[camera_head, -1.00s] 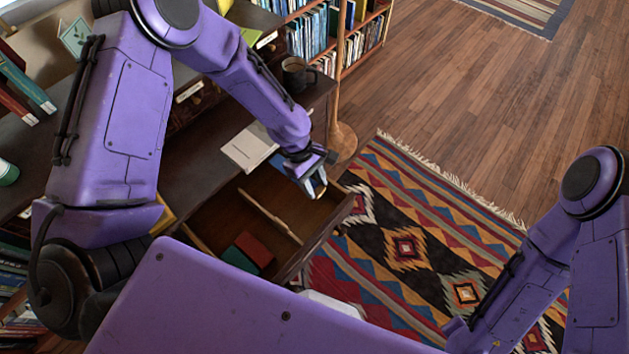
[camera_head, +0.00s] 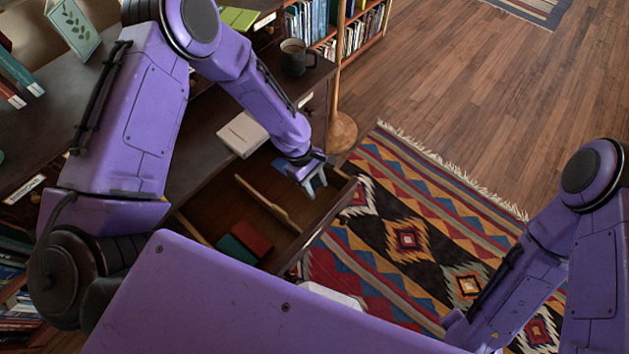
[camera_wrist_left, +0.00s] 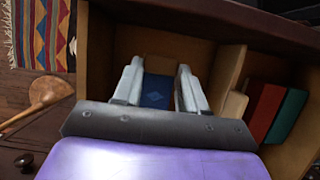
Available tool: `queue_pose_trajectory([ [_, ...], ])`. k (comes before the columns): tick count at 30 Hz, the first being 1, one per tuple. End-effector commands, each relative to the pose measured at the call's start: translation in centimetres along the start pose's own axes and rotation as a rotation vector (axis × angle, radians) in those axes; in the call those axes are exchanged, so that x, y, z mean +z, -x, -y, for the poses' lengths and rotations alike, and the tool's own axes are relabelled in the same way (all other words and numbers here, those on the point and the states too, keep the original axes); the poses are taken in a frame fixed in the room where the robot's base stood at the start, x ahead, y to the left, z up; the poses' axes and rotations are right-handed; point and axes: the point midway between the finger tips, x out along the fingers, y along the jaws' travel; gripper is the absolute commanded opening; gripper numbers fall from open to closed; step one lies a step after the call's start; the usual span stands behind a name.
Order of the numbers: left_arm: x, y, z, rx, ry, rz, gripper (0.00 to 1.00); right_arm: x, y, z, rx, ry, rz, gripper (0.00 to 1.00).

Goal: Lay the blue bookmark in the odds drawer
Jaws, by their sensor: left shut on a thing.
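The odds drawer (camera_head: 325,222) is pulled open below the desk top, with a wooden divider (camera_head: 266,203) inside. My left gripper (camera_head: 315,184) is at the drawer's far right part, pointing down into it. In the left wrist view my left gripper (camera_wrist_left: 160,90) has the blue bookmark (camera_wrist_left: 156,92) between its two fingers, over the larger bare compartment. In the head view a bit of blue (camera_head: 281,163) shows beside the gripper; the hand hides most of the bookmark. I cannot tell whether the bookmark touches the drawer floor. My right gripper is out of view.
A red book (camera_head: 252,238) and a green one (camera_head: 235,250) lie in the drawer beyond the divider; both show in the wrist view. A pale book (camera_head: 243,134) lies on the desk near the edge. A dark mug (camera_head: 296,58) stands further back.

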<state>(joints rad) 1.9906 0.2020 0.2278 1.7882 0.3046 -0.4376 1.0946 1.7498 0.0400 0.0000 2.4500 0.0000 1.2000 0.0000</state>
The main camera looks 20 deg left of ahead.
Motion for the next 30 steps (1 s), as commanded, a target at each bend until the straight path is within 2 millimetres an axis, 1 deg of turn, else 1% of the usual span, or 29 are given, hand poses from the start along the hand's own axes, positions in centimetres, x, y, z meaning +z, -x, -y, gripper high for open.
queue_pose_trajectory([
  [1,-0.4,-1.0,0.0,0.0,0.0,0.0,0.13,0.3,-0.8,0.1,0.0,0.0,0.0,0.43],
  [3,-0.7,-1.8,0.0,0.0,0.001,0.0,0.13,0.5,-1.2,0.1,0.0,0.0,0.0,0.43],
  [12,-2.1,-5.0,0.0,0.0,0.0,0.0,0.13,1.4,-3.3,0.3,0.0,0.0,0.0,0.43],
  [15,-2.4,-5.8,0.0,0.001,0.0,0.0,0.13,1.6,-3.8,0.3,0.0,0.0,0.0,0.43],
  [21,-2.7,-6.5,0.0,0.0,0.0,0.0,0.13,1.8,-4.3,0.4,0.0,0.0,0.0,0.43],
  [29,-2.7,-6.5,0.0,0.0,0.0,0.0,0.13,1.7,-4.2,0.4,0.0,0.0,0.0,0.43],
  [30,-2.7,-6.5,0.0,0.0,0.0,0.0,0.48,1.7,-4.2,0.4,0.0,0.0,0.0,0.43],
])
